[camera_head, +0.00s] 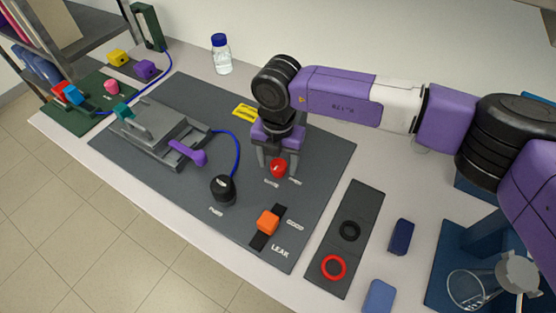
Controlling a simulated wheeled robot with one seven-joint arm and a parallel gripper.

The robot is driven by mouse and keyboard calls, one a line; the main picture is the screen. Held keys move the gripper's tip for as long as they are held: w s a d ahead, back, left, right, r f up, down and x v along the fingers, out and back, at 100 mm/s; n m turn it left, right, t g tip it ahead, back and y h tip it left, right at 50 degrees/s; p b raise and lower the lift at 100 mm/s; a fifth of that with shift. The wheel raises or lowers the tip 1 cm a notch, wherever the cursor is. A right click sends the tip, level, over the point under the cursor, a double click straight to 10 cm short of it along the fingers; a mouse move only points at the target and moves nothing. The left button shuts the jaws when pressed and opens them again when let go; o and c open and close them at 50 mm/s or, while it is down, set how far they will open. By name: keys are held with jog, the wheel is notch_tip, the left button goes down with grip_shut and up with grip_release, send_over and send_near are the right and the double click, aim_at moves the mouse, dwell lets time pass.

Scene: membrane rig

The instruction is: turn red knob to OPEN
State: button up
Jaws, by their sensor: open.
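The red knob (279,168) stands on the dark grey mat (330,150), right of its middle. Two small white labels sit on the mat just below the knob, too small to read. My gripper (276,172) points down at the knob from above, its fingers open. One finger shows left of the knob and the other to its right or behind it. I cannot tell whether either finger touches it. Which label the knob points to cannot be made out.
A black pump knob (223,189) with a blue hose, a metal rig with a purple lever (188,152), and an orange block (267,222) share the mat. A yellow piece (245,111) lies behind. A strip with black and red rings (333,267) lies right.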

grip_shut()
